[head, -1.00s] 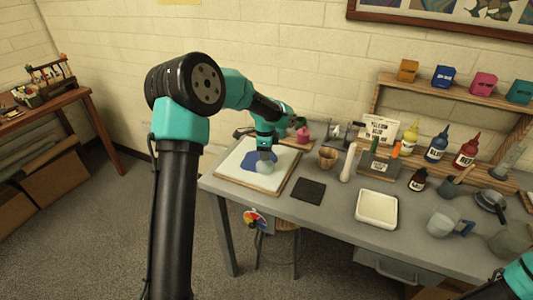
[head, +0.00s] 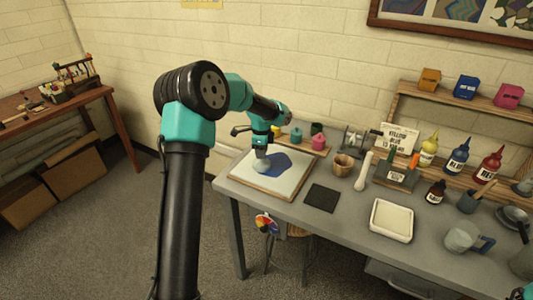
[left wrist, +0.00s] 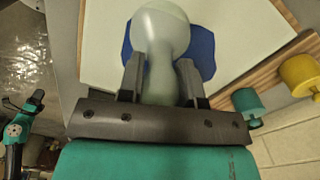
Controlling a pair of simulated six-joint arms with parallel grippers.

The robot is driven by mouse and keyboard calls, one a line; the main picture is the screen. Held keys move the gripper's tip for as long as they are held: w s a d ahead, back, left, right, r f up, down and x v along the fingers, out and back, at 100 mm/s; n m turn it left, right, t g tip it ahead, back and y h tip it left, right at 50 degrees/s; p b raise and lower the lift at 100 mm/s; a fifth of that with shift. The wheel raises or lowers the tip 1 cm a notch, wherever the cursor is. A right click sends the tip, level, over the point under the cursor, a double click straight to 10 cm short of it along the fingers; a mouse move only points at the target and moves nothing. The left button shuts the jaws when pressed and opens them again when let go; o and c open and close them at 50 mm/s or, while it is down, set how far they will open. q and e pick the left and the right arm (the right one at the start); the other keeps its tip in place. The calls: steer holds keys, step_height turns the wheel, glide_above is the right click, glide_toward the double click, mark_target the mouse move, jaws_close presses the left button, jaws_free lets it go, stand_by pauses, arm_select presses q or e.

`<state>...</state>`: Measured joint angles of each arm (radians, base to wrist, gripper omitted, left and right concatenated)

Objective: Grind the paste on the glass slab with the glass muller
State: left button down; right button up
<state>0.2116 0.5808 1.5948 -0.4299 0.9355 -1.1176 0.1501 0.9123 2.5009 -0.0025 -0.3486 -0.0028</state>
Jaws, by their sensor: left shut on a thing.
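The glass slab (head: 244,181) lies at the left end of the grey table, with a dark blue patch of paste (head: 280,166) on it. The pale glass muller (head: 261,165) stands on the slab at the left side of the paste. My left gripper (head: 262,152) is shut on the muller's handle from above. In the left wrist view the muller (left wrist: 161,28) sits between both fingers, with blue paste (left wrist: 204,50) showing on either side. In that view part of my right arm (left wrist: 22,128) is small at the left edge; its jaws are unclear.
A wooden cup (head: 343,164), dark square pad (head: 322,198) and white tray (head: 391,220) stand right of the slab. Small pots, including a pink one (head: 318,142), stand behind it. Bottles (head: 458,157) line the back right. The slab's front-left area is clear.

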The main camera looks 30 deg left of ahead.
arm_select(q)
steer(key=shift+s+a, duration=0.1)
steer(key=shift+a, duration=1)
steer(key=shift+a+r, duration=0.15)
steer(key=shift+a, duration=0.05)
step_height(320, 180, up, 8)
steer(key=shift+d, duration=0.1)
